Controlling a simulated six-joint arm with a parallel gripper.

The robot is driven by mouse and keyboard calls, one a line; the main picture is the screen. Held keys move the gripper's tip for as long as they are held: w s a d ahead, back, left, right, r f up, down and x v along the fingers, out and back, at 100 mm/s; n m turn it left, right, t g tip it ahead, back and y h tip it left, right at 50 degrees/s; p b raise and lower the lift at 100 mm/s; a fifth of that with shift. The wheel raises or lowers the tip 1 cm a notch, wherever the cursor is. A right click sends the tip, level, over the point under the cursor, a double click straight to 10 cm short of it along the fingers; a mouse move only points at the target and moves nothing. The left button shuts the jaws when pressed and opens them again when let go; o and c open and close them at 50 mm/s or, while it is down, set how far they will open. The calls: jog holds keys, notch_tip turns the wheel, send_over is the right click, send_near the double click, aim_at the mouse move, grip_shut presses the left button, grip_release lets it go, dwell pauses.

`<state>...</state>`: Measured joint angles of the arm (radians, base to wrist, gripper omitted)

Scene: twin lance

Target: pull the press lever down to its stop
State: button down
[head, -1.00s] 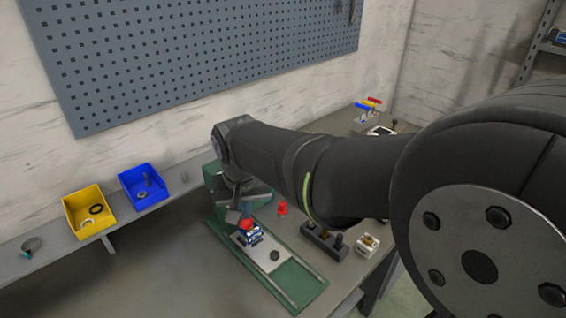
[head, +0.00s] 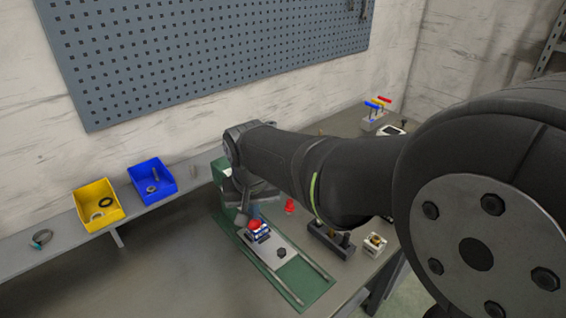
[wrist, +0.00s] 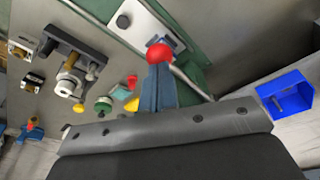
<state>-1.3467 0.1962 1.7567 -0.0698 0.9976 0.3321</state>
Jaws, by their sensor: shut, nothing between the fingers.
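The press lever's round red knob (head: 254,225) shows above the green press base (head: 316,290) in the head view. It also shows in the wrist view (wrist: 160,53), right at the tips of my fingers. My gripper (wrist: 157,70) is shut, its blue-grey fingers together and empty. In the head view my gripper (head: 253,211) is just above and behind the knob. The fingertips appear to touch or nearly touch the knob; I cannot tell which. The lever's rod is mostly hidden. A small blue-and-white part (head: 259,235) sits below the knob on a metal plate (head: 273,250).
A blue bin (head: 153,178) and a yellow bin (head: 97,205) stand on the shelf at the left. A small red piece (head: 290,206), a dark block with posts (head: 330,240) and a cube-like fixture (head: 375,244) stand right of the press.

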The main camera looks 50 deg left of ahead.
jog(key=shift+f, duration=0.45)
dwell(0.3)
jog(key=shift+a+v, duration=0.15)
jog(key=shift+v, duration=0.6)
jog(key=shift+a+v, duration=0.1)
jog(key=shift+v, duration=0.65)
jog(key=shift+w, duration=0.15)
